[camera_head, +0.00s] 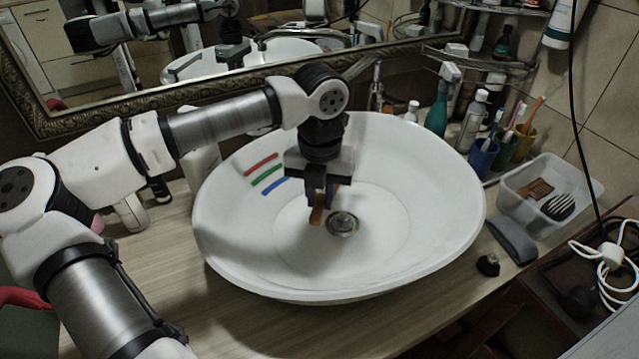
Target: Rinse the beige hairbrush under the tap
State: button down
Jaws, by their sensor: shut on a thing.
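My gripper (318,198) points down inside the white basin (440,190), just left of the drain. It is shut on a tan-orange thing, which I take to be the beige hairbrush (317,214). Only a short narrow end of it shows below the fingers, above the basin floor; the rest is hidden by my gripper. The tap (375,85) seems to stand behind the basin's back rim, partly hidden by my arm. I cannot make out any running water.
Red, green and blue stripes (267,174) mark the basin's left wall. Bottles and coloured cups (483,157) with toothbrushes stand at the right. A clear plastic box (515,180) holds a dark brush (558,207) and a brown item. A framed mirror is behind.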

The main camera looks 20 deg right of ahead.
jog(key=shift+s+a+b, duration=0.4)
jog(key=shift+s+a, duration=0.05)
jog(key=shift+s, duration=0.8)
jog(key=shift+s+a+b, duration=0.4)
jog(key=shift+s, duration=0.85)
jog(key=shift+s+a+b, duration=0.4)
jog(key=shift+s+a, duration=0.05)
jog(key=shift+s, duration=0.8)
jog(key=s+a+r+p, duration=0.1)
jog(key=s+r, duration=0.3)
jog(key=shift+s+a, duration=0.3)
jog(key=shift+s, duration=0.1)
